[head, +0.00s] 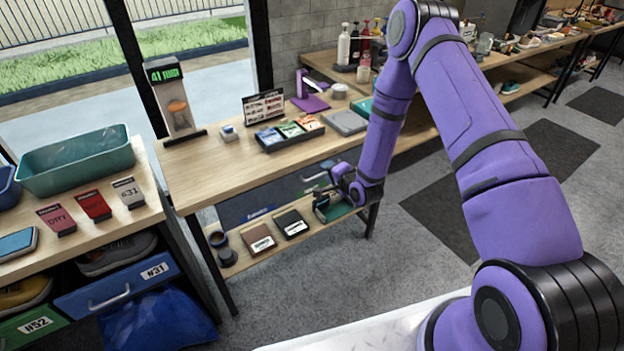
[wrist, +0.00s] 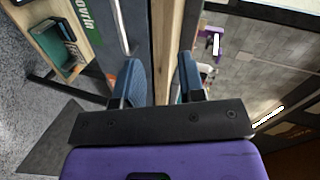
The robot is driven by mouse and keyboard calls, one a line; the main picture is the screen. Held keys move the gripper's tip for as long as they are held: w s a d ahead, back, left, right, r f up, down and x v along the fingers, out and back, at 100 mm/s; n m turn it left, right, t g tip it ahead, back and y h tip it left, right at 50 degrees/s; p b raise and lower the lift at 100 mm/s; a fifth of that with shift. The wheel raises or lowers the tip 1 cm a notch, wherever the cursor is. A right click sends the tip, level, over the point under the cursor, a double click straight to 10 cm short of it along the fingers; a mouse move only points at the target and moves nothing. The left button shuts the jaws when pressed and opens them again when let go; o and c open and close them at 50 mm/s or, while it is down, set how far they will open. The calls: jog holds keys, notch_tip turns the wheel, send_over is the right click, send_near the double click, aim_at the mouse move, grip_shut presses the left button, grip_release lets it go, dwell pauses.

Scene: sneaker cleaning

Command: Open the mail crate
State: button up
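No crate is clearly labelled as the mail crate. A dark blue front (head: 245,207) with small white lettering sits under the middle table, partly hidden. A grey bar handle (head: 314,178) shows beside my gripper (head: 328,200), under the table's front edge. In the wrist view, a long pale bar (wrist: 122,28) lies along a grey-blue panel just left of my fingers. My gripper (wrist: 162,80) shows two blue-grey fingers well apart with nothing between them. The wooden table edge (wrist: 165,45) runs beyond the gap. I cannot tell whether the fingers touch anything.
The middle table (head: 205,165) carries a dark tray (head: 290,133) of cards. Its lower shelf holds brown (head: 258,239) and black (head: 291,223) card packs. A left bench has a teal bin (head: 80,165) and a blue #31 drawer (head: 118,290).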

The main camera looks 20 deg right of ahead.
jog(key=m+t, duration=0.1)
jog(key=m, duration=0.1)
send_near(312, 178)
jog(key=x, duration=1)
jog(key=shift+w+f, duration=0.25)
grip_shut()
